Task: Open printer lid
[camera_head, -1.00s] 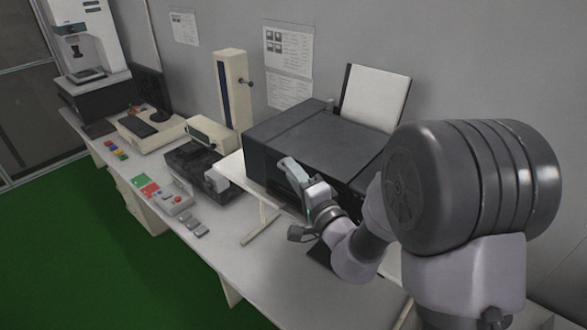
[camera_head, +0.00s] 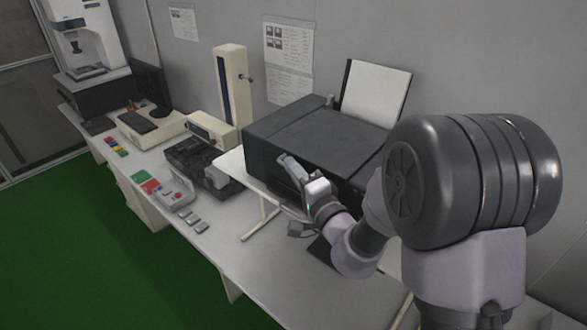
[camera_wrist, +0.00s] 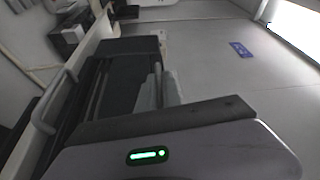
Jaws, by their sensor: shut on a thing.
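The black printer (camera_head: 262,163) stands on the bench against the wall, with a sheet of white paper upright in its rear feeder. Its wide, flat lid (camera_head: 315,138) looks down; no gap is clear under it. My gripper (camera_head: 287,163) is at the printer's front, its fingers shut at the lid's front edge; the exact contact is too small to see. In the wrist view, a grey finger (camera_wrist: 155,90) lies against dark printer parts (camera_wrist: 128,72), and my gripper's body with a green light hides the lower part.
A monitor (camera_head: 150,85) stands farther back. The bench front (camera_head: 255,262) is clear.

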